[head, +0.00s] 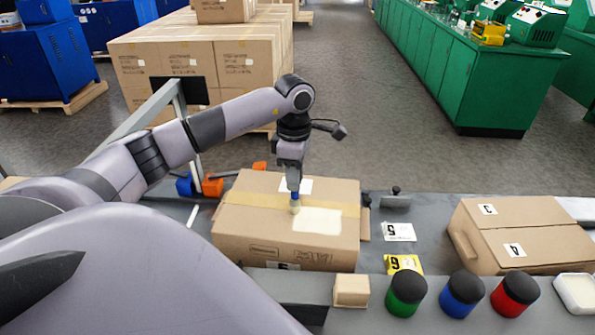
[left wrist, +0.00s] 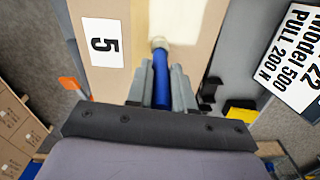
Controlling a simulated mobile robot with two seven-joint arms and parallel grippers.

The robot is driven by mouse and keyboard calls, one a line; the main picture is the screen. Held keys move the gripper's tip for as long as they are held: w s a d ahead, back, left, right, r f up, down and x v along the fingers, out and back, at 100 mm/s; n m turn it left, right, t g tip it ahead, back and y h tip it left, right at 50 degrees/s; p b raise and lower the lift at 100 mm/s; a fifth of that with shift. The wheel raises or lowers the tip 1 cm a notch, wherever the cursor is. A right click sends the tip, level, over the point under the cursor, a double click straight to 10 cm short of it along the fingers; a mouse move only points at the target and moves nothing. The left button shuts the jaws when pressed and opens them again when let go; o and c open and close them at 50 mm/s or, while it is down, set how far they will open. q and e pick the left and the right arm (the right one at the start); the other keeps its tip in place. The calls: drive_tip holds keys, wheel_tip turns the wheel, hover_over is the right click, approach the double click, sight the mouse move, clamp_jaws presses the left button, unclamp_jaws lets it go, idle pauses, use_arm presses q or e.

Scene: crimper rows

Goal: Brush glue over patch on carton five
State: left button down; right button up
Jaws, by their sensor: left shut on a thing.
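The brown carton (head: 240,232) lies on the grey bench in front of me, with a tan tape strip across its top. A white label with a 5 (left wrist: 102,43) shows on it in the left wrist view. A pale cream patch (head: 318,221) lies on the carton's top, right of centre. My left gripper (head: 293,186) is above the carton, pointing down, shut on a blue-handled brush (left wrist: 161,80). The brush's pale tip (head: 294,208) is at the patch's left edge; I cannot tell whether it touches. My right gripper is not in view.
Another carton (head: 520,240) with number labels stands at the right. Green (head: 406,294), blue (head: 461,295) and red (head: 515,295) black-lidded jars, a small cardboard block (head: 351,290) and a white dish (head: 577,292) line the near edge. A yellow number card (head: 403,264) lies right of the carton.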

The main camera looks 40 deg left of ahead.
use_arm(q)
wheel_tip(320, 180, up, 6)
drive_tip(key=p, duration=0.2)
drive_tip(key=shift+f+p, duration=0.1)
drive_tip(key=shift+p, duration=0.3)
drive_tip(key=shift+r, duration=1.15)
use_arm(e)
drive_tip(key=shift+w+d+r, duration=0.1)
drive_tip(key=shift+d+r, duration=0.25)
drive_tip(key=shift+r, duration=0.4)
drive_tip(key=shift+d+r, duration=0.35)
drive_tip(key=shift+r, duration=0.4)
